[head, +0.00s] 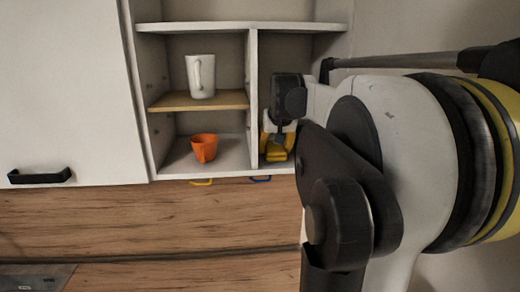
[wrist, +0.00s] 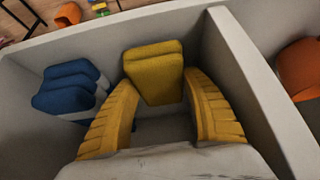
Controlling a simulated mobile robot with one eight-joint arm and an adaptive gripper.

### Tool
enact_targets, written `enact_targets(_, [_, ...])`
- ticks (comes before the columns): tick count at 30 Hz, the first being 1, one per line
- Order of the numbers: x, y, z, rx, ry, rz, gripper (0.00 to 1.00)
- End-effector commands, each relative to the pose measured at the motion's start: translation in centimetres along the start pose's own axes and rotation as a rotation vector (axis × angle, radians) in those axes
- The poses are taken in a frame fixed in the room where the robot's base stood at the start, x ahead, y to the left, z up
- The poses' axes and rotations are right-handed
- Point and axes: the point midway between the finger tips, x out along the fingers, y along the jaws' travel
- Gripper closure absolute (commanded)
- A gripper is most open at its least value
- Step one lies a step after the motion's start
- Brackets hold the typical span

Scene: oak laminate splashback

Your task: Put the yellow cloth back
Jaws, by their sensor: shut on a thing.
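The yellow cloth (wrist: 153,75) is a folded, padded-looking bundle between the two yellow fingers of my gripper (wrist: 160,108) in the wrist view. My gripper is shut on it. In the head view the cloth (head: 276,153) shows low in the narrow right compartment of the open shelf, with my gripper (head: 278,140) at that compartment's opening. My arm hides part of the compartment's right side. A folded blue cloth (wrist: 68,90) with a pale band lies in the same compartment, beside the left finger in the wrist view.
A divider (head: 251,100) separates this compartment from the left ones. An orange cup (head: 204,147) stands lower left, a white mug (head: 201,76) on the wooden shelf (head: 212,100) above. A yellow loop (head: 201,182) and a blue loop (head: 261,178) hang under the shelf's front edge.

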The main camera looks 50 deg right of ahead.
Motion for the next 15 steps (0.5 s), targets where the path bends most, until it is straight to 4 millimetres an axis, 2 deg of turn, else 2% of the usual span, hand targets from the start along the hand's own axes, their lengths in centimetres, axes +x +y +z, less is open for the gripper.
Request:
enact_targets(3, [0.63,0.02,0.44,0.000,0.000,0.000,0.68])
enact_targets(13, [0.99,0.03,0.67,0.000,0.000,0.000,0.68])
enact_targets(14, [0.92,0.03,0.63,0.000,0.000,0.000,0.35])
enact_targets(15, [0.89,0.03,0.61,0.000,0.000,0.000,0.35])
